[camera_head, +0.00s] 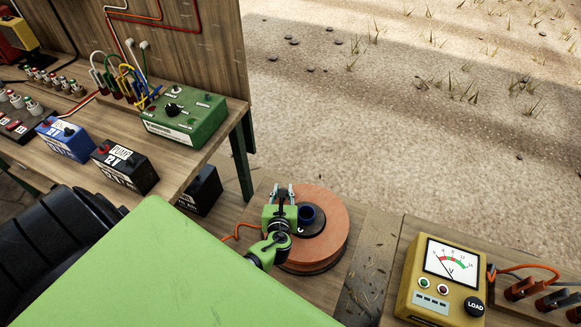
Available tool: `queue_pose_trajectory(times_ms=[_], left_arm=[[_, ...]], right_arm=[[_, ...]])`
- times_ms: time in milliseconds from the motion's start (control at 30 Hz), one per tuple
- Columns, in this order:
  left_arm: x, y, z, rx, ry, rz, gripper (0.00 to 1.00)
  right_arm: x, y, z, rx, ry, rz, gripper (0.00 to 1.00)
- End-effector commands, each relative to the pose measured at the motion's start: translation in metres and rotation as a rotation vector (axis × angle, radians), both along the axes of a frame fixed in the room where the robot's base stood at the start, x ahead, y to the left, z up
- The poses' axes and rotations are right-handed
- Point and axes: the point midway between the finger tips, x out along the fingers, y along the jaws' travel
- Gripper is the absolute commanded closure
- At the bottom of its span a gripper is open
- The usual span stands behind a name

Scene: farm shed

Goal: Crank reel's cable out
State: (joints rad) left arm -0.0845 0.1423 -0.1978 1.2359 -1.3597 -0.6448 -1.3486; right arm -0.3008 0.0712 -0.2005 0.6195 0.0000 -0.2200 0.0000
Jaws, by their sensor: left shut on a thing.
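My green left gripper (281,196) is over the reel's left rim. Its fingertips are shut on a small dark, reddish upright piece, which looks like the reel's crank handle; the gripper hides most of it. A thin orange cable (240,230) shows left of the reel and passes out of sight behind my arm. My right gripper is not in view.
A yellow meter (443,273) stands right of the reel, beside orange-wired connectors (525,289). A green box (184,117), a blue box (65,138) and a black box (124,167) sit on the upper-left bench. Bare ground lies behind.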

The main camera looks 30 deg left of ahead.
Motion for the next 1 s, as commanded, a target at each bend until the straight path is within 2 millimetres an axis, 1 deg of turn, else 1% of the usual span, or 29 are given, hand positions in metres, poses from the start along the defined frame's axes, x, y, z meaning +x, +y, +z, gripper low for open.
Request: queue_pose_trajectory(times_ms=[167, 367, 600, 800, 1000], left_arm=[[-0.017, 0.000, 0.000, -0.004, 0.000, 0.168, 1.00], [-0.037, 0.000, -0.001, -0.002, 0.000, 0.357, 1.00], [-0.058, -0.005, -0.001, -0.001, 0.000, 0.560, 1.00], [-0.071, -0.009, -0.001, 0.001, 0.001, 0.688, 1.00], [-0.080, -0.013, -0.001, 0.001, 0.001, 0.769, 1.00]], right_arm=[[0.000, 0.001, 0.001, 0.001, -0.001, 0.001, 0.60], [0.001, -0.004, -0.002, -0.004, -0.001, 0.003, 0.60], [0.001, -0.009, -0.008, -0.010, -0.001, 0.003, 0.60], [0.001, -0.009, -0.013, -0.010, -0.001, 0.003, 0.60], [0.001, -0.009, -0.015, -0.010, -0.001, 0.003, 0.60]])
